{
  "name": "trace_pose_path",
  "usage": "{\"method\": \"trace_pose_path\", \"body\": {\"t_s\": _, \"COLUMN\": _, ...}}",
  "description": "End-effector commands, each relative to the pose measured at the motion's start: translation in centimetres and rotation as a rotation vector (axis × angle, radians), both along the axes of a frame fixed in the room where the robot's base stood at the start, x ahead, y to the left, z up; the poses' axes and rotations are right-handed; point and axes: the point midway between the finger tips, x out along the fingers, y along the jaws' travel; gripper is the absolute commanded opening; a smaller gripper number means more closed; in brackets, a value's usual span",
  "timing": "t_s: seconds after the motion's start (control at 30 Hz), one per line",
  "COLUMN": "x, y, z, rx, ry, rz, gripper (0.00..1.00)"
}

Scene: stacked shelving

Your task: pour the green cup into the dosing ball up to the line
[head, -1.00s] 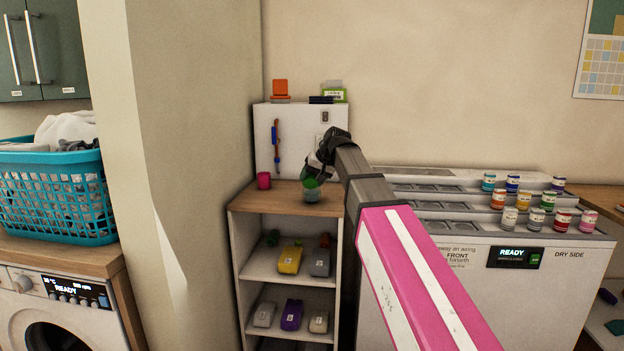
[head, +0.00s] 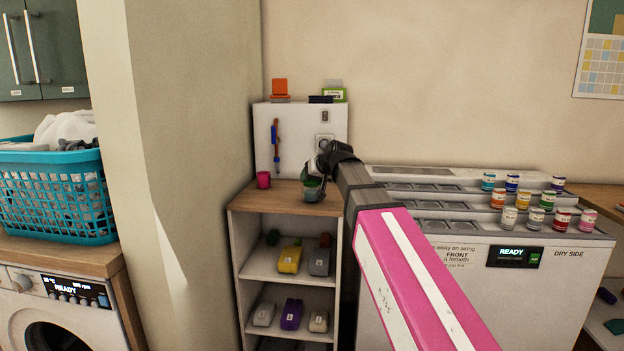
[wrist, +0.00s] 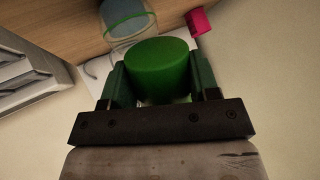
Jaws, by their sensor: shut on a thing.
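My gripper (wrist: 164,88) is shut on the green cup (wrist: 160,68), one finger on each side of it in the wrist view. In the head view the green cup (head: 313,181) is small and partly hidden, tilted just above the dosing ball (head: 312,194) on the wooden shelf top. The dosing ball also shows in the wrist view (wrist: 128,20), clear with a green line around it and a grey-blue area inside. The cup's mouth is at the ball's near side; I cannot see any stream or tell the level against the line.
A pink cup (head: 263,180) stands on the shelf top (head: 285,199), left of the ball; it also shows in the wrist view (wrist: 198,22). A white panel (head: 262,140) stands behind. A machine with several small jars (head: 508,217) is at right.

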Motion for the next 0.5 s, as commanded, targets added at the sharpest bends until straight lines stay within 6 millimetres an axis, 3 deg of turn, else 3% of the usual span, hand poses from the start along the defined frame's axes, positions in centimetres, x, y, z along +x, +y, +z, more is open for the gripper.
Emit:
{"method": "trace_pose_path", "body": {"t_s": 0.33, "x": -0.2, "y": 0.0, "z": 0.0, "rx": 0.001, "ry": -0.026, "rz": 0.001, "gripper": 0.29}}
{"method": "trace_pose_path", "body": {"t_s": 0.5, "x": -1.3, "y": 0.1, "z": 0.3, "rx": 0.005, "ry": -0.159, "rz": 0.001, "gripper": 0.29}}
